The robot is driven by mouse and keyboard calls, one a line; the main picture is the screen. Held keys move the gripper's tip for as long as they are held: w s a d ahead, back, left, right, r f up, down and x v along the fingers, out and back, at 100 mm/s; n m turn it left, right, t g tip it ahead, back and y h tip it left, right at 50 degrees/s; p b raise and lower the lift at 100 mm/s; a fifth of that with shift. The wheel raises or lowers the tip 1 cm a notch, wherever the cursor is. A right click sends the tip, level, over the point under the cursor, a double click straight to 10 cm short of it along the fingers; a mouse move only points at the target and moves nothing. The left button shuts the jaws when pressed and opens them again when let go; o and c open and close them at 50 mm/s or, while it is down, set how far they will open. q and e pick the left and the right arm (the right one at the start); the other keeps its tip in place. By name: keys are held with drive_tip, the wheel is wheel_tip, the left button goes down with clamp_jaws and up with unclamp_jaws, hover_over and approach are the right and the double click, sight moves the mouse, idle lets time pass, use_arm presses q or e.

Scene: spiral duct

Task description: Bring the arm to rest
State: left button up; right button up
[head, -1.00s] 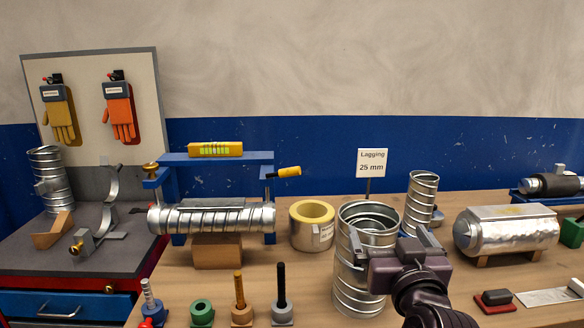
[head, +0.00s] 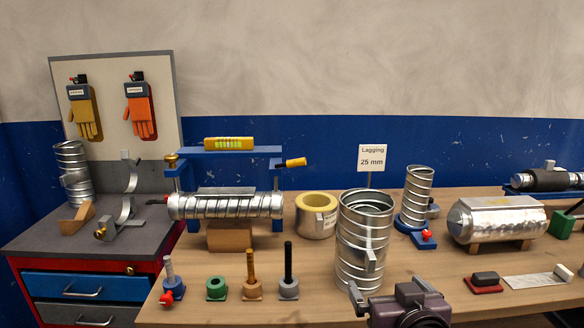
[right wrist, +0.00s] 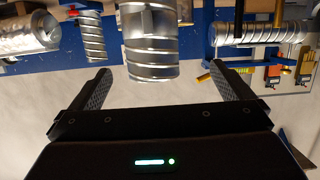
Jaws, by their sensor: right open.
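My right gripper (head: 366,276) is at the lower right of the head view, in front of the large upright spiral duct (head: 362,236) on the bench. Its fingers are apart, and nothing is between them. In the right wrist view the open fingers (right wrist: 166,88) point toward the scene, which appears upside down, and the large duct (right wrist: 150,40) shows beyond them. I cannot tell from the head view whether a finger touches the duct. My left gripper is not in view.
A yellow-lined roll (head: 316,216), a smaller upright duct (head: 417,196) and a silver cylinder (head: 500,220) stand on the wooden bench (head: 420,270). Several small tools stand along its front.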

drive_tip(key=s+d+f+n+g, duration=0.1)
drive_tip(key=s+d+f+g, duration=0.2)
drive_tip(key=s+f+g, duration=1.35)
drive_tip(key=s+f+t, duration=0.2)
drive_tip(key=s+f, duration=0.1)
drive_tip(key=f, duration=1.6)
drive_tip(key=s+f+t, duration=0.2)
drive_tip(key=s+f, duration=0.1)
drive_tip(key=f, duration=1.5)
drive_tip(key=s+d+f+g, duration=0.1)
drive_tip(key=s+d+f, duration=0.2)
drive_tip(key=s+f, duration=1.5)
drive_tip(key=shift+s+d+n+h, duration=0.15)
drive_tip(key=shift+s+n+h, duration=0.15)
drive_tip(key=shift+s+h, duration=0.1)
